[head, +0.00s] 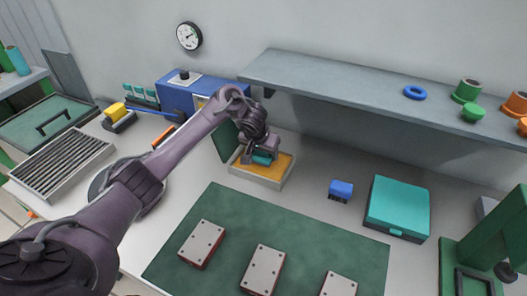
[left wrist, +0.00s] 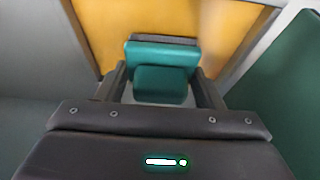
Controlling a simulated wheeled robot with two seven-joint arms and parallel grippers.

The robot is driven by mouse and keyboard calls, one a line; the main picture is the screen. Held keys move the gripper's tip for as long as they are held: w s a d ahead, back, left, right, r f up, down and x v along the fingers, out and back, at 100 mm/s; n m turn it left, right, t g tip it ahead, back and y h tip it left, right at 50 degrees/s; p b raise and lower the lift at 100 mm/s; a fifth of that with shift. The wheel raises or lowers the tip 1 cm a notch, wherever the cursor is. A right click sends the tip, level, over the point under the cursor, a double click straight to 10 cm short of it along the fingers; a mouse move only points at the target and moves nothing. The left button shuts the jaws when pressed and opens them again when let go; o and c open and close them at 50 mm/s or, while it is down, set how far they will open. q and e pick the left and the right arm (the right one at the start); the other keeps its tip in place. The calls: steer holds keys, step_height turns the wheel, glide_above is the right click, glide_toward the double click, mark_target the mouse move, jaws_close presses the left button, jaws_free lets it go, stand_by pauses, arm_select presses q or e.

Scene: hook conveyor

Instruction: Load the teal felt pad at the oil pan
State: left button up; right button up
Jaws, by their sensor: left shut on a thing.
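The oil pan (head: 287,180) is a shallow pale tray with amber oil in it and a raised green lid at its left. My left gripper (head: 261,155) is over the pan, pointing down, shut on the teal felt pad (head: 263,159). In the left wrist view the teal pad (left wrist: 161,55) sits between the two fingers, with a dark grey layer at its far side. The amber oil (left wrist: 180,18) fills the background there. Whether the pad touches the oil I cannot tell. My right gripper is not in view.
A green mat (head: 225,260) with several drilled plates lies in front. A blue brush (head: 341,189) and a teal case (head: 398,207) are to the right. A grey shelf (head: 370,90) overhangs behind. A blue box (head: 182,95) stands behind left.

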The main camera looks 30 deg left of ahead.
arm_select(q)
steer(key=shift+f, duration=0.5)
stand_by(0.4)
stand_by(1.1)
steer(key=shift+s+f+p, duration=0.1)
steer(key=shift+p, duration=0.25)
stand_by(1.0)
step_height(320, 180, up, 7)
steer(key=p, duration=0.9)
stand_by(0.4)
stand_by(0.4)
